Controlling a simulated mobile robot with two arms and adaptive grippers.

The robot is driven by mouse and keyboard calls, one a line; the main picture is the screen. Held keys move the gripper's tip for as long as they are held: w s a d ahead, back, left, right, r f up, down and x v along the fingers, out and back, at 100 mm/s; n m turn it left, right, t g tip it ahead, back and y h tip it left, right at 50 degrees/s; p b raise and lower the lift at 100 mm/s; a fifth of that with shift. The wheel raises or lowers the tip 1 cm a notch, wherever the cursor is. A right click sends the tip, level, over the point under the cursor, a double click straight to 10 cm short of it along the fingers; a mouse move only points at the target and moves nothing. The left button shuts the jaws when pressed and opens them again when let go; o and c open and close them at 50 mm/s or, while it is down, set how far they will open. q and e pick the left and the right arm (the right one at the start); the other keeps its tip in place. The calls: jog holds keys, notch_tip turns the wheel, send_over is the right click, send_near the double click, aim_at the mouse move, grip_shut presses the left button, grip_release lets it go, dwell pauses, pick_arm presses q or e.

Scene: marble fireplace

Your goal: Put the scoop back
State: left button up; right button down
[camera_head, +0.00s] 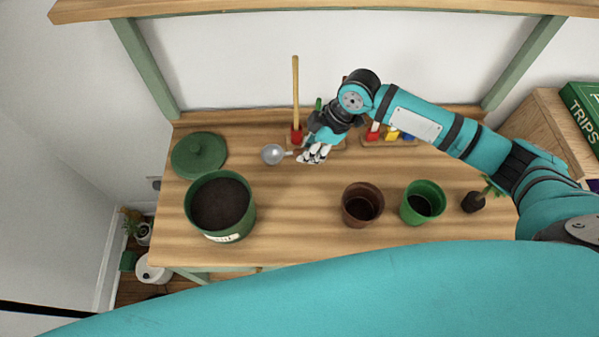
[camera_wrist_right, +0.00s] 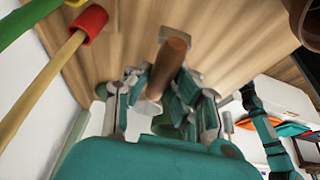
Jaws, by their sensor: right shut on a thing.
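My right gripper (camera_head: 312,153) is over the back middle of the wooden bench, its fingers pointing down and left. It is shut on the scoop (camera_head: 273,154), whose round grey metal bowl sticks out to the left of the fingers. In the right wrist view, the scoop's brown wooden handle (camera_wrist_right: 174,58) stands between the fingers of the right gripper (camera_wrist_right: 160,92). A wooden rack (camera_head: 287,143) is just behind, partly hidden by the gripper and arm. The left gripper is not in view.
A green pot of soil (camera_head: 221,205) and a green lid (camera_head: 198,155) are at left. A brown pot (camera_head: 362,204), a green pot (camera_head: 422,202) and a small plant (camera_head: 474,201) are at right. A tall wooden-handled tool (camera_head: 295,95) stands behind. The bench's front middle is clear.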

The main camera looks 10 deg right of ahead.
notch_tip(320, 180, down, 5)
jog(key=shift+a+f+p, duration=0.1)
jog(key=shift+f+p, duration=0.1)
jog(key=shift+p, duration=0.15)
notch_tip(320, 180, down, 4)
jog(key=shift+r, duration=0.1)
jog(key=shift+f, duration=0.2)
jog(key=c, duration=1.2)
grip_release()
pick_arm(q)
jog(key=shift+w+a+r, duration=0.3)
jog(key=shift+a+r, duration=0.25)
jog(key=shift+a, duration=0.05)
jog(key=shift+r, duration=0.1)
pick_arm(e)
jog(key=shift+r, duration=0.1)
